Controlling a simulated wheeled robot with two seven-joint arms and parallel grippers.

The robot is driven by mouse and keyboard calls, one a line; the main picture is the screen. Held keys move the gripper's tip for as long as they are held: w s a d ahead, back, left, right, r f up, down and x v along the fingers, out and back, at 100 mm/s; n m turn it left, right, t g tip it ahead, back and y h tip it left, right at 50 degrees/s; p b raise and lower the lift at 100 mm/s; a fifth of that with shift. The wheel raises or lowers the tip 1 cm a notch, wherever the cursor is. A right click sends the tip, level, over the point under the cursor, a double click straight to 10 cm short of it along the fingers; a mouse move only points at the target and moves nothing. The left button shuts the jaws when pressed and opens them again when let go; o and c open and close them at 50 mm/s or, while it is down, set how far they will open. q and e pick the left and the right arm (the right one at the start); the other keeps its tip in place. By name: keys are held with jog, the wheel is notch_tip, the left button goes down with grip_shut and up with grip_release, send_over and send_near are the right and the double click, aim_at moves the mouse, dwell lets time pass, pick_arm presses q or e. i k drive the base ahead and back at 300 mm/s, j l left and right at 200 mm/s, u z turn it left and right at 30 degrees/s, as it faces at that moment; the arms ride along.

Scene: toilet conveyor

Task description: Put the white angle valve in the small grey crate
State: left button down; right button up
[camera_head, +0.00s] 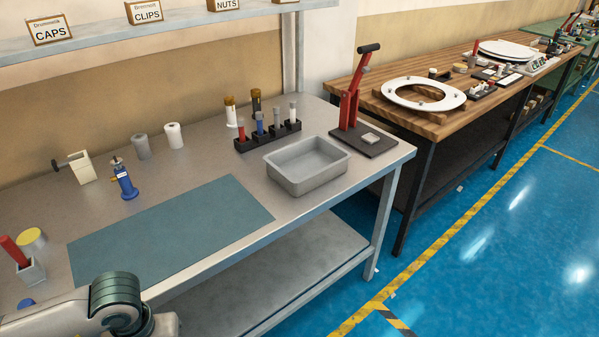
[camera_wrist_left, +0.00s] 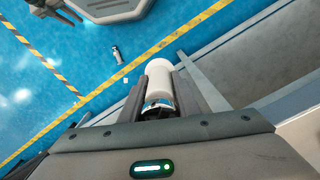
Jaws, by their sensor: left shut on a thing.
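A dark clawed part at the wrist view's top left may be my right gripper (camera_wrist_left: 58,12).
A blue-grey mat (camera_head: 170,228) lies left of the crate. Behind the crate is a black rack (camera_head: 268,137) with several coloured tools. A red lever press (camera_head: 352,105) stands to its right. A blue fitting (camera_head: 124,182) and a small grey holder (camera_head: 30,272) stand further left.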

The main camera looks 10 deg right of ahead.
aim_at(317, 163)
jog(key=l, duration=0.5)
jog(key=k+l, duration=0.15)
jog(key=l, duration=0.3)
jog(key=l+u, duration=0.1)
jog(key=l, duration=0.4)
jog(key=i+l, duration=0.15)
jog(key=l, duration=0.2)
jog(key=i+l+u, duration=0.1)
jog(key=l, duration=0.25)
jog(key=i+l, duration=0.1)
jog(key=l, duration=0.25)
jog(key=i+l, duration=0.15)
jog(key=i, duration=0.2)
jog(key=i+l+u, duration=0.1)
jog(key=i, duration=0.25)
